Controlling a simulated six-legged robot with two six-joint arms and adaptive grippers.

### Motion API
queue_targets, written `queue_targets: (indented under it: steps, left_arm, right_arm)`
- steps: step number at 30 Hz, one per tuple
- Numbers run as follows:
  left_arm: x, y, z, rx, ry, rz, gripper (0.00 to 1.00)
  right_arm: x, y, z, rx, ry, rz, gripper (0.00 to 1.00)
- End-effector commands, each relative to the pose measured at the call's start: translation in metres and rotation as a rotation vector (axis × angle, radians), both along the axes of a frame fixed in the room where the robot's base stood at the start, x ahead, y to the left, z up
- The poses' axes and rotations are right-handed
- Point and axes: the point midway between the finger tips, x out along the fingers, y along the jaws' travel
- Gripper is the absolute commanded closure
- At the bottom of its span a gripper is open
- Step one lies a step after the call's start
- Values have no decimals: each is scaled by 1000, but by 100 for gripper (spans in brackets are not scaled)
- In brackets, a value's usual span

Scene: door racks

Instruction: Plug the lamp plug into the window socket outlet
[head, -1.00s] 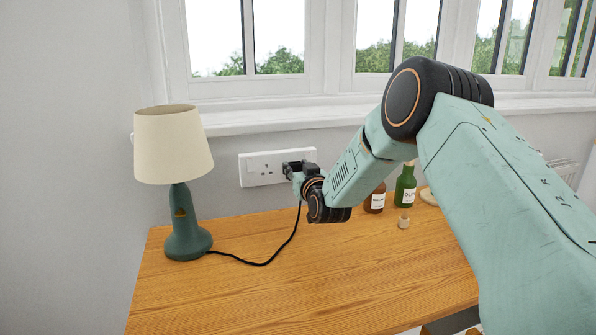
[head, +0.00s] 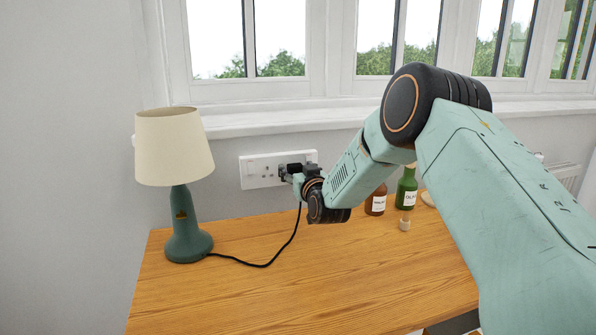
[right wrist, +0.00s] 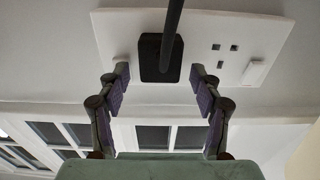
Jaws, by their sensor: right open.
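The white double wall outlet (head: 256,172) is below the window; it also shows upside down in the right wrist view (right wrist: 270,45). The black lamp plug (right wrist: 160,60) sits against one half of the outlet plate, its cord running from it. The other half has bare slots and a switch. My right gripper (right wrist: 159,76) is open, with one finger on each side of the plug and a gap to both. In the head view my right gripper (head: 286,172) is at the outlet's right half and partly hides the plug. My left gripper is not in view.
The lamp (head: 175,150) stands on the wooden table (head: 230,295) at left, its black cord (head: 262,264) lying across the top. A brown bottle (head: 376,203), a green bottle (head: 406,188) and a small cork-like piece (head: 404,224) stand right of my wrist. The front table area is clear.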

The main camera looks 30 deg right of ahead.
Motion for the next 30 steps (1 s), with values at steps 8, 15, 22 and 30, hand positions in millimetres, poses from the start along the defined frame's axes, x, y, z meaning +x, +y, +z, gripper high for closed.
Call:
queue_targets:
  steps: [8,15,22,30]
  left_arm:
    - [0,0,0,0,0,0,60]
    - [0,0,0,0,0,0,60]
    - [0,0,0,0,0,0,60]
    - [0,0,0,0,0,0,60]
  right_arm:
    - [-18,4,0,1,1,0,35]
    - [-52,13,0,4,0,-1,35]
    - [-87,22,1,4,-1,-1,35]
    - [-113,29,1,2,-1,-1,35]
